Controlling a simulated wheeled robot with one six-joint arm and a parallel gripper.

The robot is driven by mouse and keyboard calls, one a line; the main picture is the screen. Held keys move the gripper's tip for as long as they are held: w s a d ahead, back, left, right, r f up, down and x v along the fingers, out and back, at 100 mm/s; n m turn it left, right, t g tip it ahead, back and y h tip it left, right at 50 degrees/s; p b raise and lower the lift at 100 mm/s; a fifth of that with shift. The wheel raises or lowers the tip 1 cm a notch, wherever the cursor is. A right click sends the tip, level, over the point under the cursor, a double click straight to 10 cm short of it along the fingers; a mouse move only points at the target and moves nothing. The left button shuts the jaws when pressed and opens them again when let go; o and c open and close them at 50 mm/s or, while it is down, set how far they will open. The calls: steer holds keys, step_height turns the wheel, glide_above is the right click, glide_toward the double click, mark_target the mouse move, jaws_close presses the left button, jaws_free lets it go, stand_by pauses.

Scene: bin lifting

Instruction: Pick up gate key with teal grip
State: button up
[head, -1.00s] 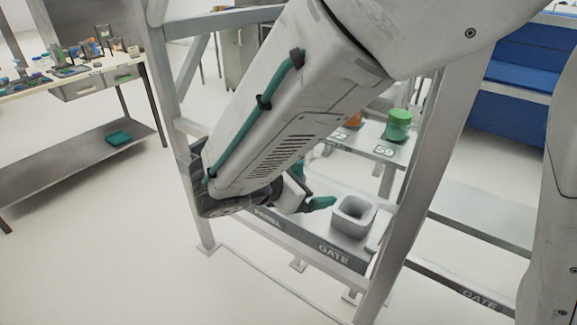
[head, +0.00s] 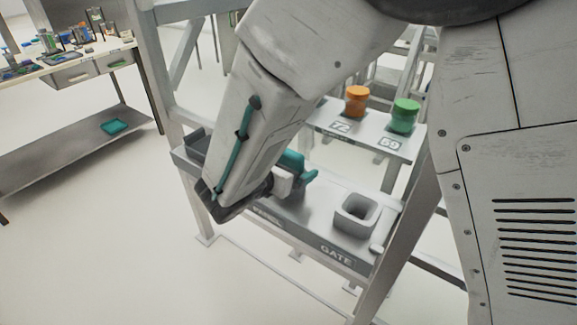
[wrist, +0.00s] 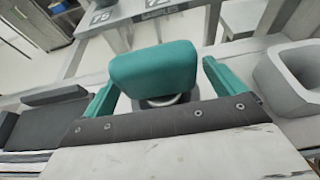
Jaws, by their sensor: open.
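The gate key's teal grip (wrist: 155,68) stands in the middle of the wrist view, a rounded block above a grey round part that is partly hidden by my wrist. My gripper (wrist: 160,80) is open, with one teal finger to the left of the grip and one to the right. Gaps show between the fingers and the grip, and nothing is held. In the head view the teal grip (head: 292,158) shows just beyond my gripper (head: 298,172), over the panel side of the shelf. My arm hides much of both there.
A hollow grey square holder (head: 356,213) stands to the right on the shelf marked PANEL and GATE (head: 335,256). A dark tray-like part (wrist: 50,115) lies left. Behind, an orange jar (head: 357,101) and a green jar (head: 404,115) stand on a numbered shelf. Frame posts flank the shelf.

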steer(key=c, duration=1.2)
steer(key=shift+r, duration=0.1)
step_height(320, 180, up, 10)
steer(key=shift+f, duration=0.1)
step_height(320, 180, up, 6)
stand_by(0.8)
